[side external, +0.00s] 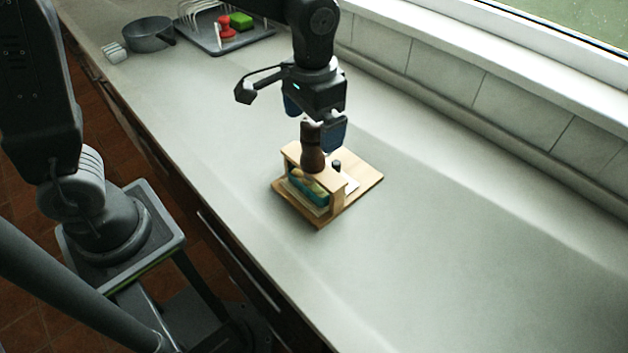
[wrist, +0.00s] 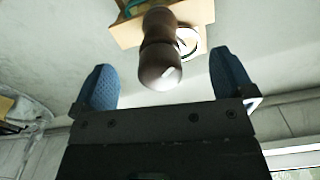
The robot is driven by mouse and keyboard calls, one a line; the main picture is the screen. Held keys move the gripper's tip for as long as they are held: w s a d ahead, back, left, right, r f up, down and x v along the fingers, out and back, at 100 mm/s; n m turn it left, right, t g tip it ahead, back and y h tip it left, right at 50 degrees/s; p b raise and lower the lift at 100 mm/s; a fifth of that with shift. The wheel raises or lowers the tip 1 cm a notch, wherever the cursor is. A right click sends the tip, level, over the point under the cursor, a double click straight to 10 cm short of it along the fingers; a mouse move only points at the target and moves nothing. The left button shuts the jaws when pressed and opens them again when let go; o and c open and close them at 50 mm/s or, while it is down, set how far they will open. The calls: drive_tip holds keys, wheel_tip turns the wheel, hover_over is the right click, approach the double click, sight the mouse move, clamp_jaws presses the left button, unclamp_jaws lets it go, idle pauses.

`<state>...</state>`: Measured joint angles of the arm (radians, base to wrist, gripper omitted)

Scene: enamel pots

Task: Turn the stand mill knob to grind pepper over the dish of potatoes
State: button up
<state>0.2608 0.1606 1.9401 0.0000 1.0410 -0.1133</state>
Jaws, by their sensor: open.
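A dark brown pepper mill (side external: 312,155) stands upright in the top of a light wooden stand (side external: 336,199) on the counter. The mill's rounded knob (wrist: 160,70) shows in the wrist view, lying between my two blue fingers. Under the stand's top, a teal dish (side external: 310,190) with yellowish potatoes is partly hidden by the stand. My gripper (side external: 316,122) points down at the top of the mill, its fingers open to either side. In the wrist view, gaps show between the knob and both fingers of my gripper (wrist: 166,82).
A dark pot (side external: 149,34) and a rack tray (side external: 250,38) with red and green items are at the far end. The tiled wall and sill run along the right. The near counter is clear.

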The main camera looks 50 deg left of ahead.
drive_tip(key=n, duration=0.6)
drive_tip(key=shift+n, duration=0.3)
drive_tip(key=n, duration=0.5)
drive_tip(key=shift+c, duration=0.4)
drive_tip(key=c, duration=1.3)
drive_tip(key=shift+c, duration=0.2)
